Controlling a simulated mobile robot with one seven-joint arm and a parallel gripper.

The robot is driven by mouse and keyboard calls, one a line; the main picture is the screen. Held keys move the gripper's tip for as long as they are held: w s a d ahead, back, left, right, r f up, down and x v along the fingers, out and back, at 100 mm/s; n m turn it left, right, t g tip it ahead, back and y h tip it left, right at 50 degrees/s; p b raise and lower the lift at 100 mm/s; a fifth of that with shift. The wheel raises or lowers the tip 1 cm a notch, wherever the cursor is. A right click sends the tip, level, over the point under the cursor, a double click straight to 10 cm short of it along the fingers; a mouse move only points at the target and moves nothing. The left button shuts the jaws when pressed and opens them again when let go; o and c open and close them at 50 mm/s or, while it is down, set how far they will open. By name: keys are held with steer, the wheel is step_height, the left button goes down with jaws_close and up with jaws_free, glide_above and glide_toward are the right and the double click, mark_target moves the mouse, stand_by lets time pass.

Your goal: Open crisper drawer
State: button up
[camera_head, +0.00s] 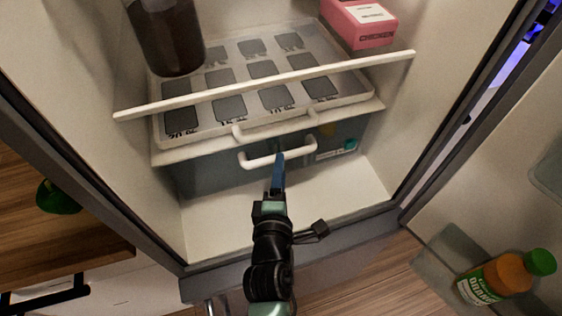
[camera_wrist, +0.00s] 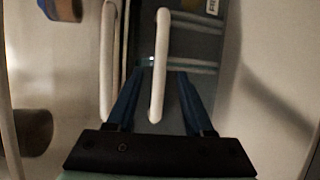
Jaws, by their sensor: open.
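The crisper drawer (camera_head: 215,176) is a dark, see-through bin low in the fridge, below the shelf, and looks closed. Its white bar handle (camera_head: 278,156) crosses its front. In the wrist view the handle (camera_wrist: 159,62) runs lengthwise between my two blue fingers. My gripper (camera_head: 279,161) is open, with its fingers at the handle's middle, one on each side; I cannot tell whether either touches it. A second white handle (camera_wrist: 109,55) lies left of the fingers in the wrist view; it is the one above in the head view (camera_head: 262,131).
A tray (camera_head: 366,98) of dark-labelled compartments sits above, with a white bar (camera_head: 270,84) across it. A dark jar (camera_head: 168,38) and a pink box (camera_head: 360,22) stand there. The open door, right, holds an orange bottle (camera_head: 505,275). The fridge floor (camera_head: 345,190) is clear.

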steer(key=shift+x, duration=1.4)
jaws_close()
stand_by(0.5)
